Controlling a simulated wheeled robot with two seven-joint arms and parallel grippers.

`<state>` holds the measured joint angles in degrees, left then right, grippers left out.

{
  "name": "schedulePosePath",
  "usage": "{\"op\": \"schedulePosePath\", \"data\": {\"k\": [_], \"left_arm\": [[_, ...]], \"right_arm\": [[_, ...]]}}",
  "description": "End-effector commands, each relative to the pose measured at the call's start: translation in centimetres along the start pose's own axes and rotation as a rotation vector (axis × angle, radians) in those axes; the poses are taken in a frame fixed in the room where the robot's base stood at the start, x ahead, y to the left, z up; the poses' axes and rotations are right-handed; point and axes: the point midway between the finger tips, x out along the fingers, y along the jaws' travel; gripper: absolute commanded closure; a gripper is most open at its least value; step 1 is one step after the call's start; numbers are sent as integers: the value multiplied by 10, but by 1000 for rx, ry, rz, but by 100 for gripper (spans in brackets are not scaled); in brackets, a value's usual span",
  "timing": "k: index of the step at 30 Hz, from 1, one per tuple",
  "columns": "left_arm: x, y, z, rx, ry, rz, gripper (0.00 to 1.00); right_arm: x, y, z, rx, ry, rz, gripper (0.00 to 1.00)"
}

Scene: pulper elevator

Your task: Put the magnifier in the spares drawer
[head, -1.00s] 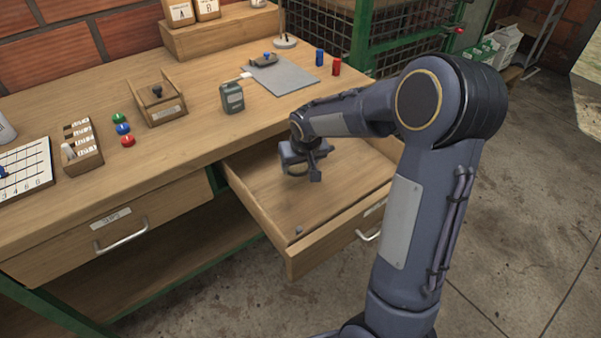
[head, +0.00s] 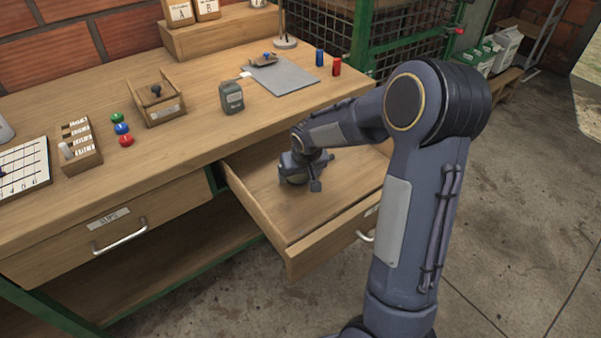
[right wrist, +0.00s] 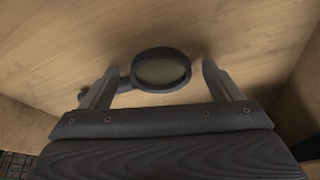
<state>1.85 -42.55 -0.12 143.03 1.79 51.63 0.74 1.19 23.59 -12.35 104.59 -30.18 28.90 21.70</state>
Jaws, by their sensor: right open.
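The magnifier (right wrist: 160,71), a dark round rim with a greenish lens, shows in the right wrist view between my open fingers, its short handle pointing left. It is at the wooden floor of the open drawer (head: 305,222); I cannot tell whether it rests fully there. In the head view it is mostly hidden by my right gripper (head: 302,183), which is low inside this drawer. In the right wrist view the right gripper (right wrist: 160,68) has its fingers apart on both sides of the lens. The open drawer's front label is mostly hidden by my arm. My left gripper is not in view.
A shut drawer labelled SLIPS (head: 120,230) is at left. On the bench are a grey-green box (head: 231,98), a grey mat (head: 285,77), a small wooden box (head: 160,108) and coloured buttons (head: 122,128). The front of the open drawer is clear.

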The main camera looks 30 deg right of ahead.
Motion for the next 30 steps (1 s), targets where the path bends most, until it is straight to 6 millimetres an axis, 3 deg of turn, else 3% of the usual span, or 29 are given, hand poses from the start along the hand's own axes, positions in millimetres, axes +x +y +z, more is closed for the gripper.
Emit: {"op": "schedulePosePath", "data": {"k": [5, 18, 25, 28, 30], "left_arm": [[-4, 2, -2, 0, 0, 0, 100], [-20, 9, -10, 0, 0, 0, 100], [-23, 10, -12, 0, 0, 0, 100], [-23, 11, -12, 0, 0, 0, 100], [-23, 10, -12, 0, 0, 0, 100]], "right_arm": [[-8, 0, -2, 0, 2, 0, 16], [-97, 0, -2, 0, 3, -1, 16], [-122, 0, -1, 0, 1, -2, 16], [-135, 0, 9, 9, 2, -26, 16], [-151, -1, 27, 22, 0, -66, 16]]}}
